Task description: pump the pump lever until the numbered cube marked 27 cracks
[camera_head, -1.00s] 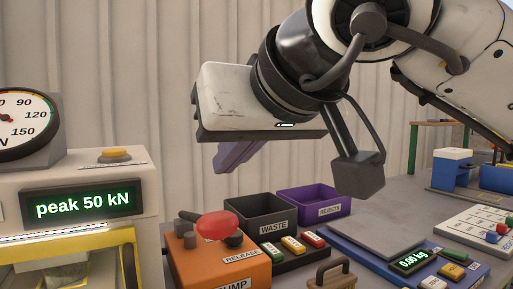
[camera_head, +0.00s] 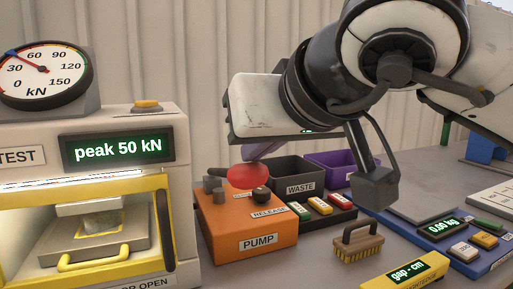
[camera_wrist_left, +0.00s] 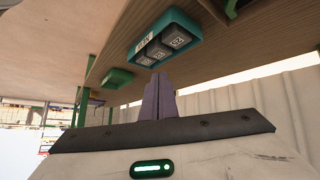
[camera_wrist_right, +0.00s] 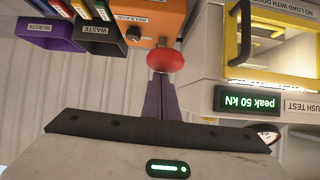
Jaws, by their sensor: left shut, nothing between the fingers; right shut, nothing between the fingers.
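The orange pump (camera_head: 240,222) stands right of the press, its lever ending in a red knob (camera_head: 250,176). My right gripper (camera_head: 258,152) is shut and empty, its purple fingertips close above and behind the knob. In the right wrist view the fingertips (camera_wrist_right: 160,76) meet the outline of the knob (camera_wrist_right: 165,59); I cannot tell whether they touch. A pale grey cube (camera_head: 100,222) sits under the upper platen inside the press (camera_head: 160,225); its number is not readable. The display (camera_head: 118,150) reads "peak 50 kN". My left gripper (camera_wrist_left: 158,76) is shut and empty, away from the press.
A dial gauge (camera_head: 42,72) tops the press. Waste (camera_head: 300,188) and rejects (camera_head: 345,165) bins stand behind the pump. A brush (camera_head: 358,244), a gap gauge (camera_head: 405,272) and a scale (camera_head: 440,228) lie to the right. The left wrist view shows a teal tray (camera_wrist_left: 165,38) of dark numbered cubes.

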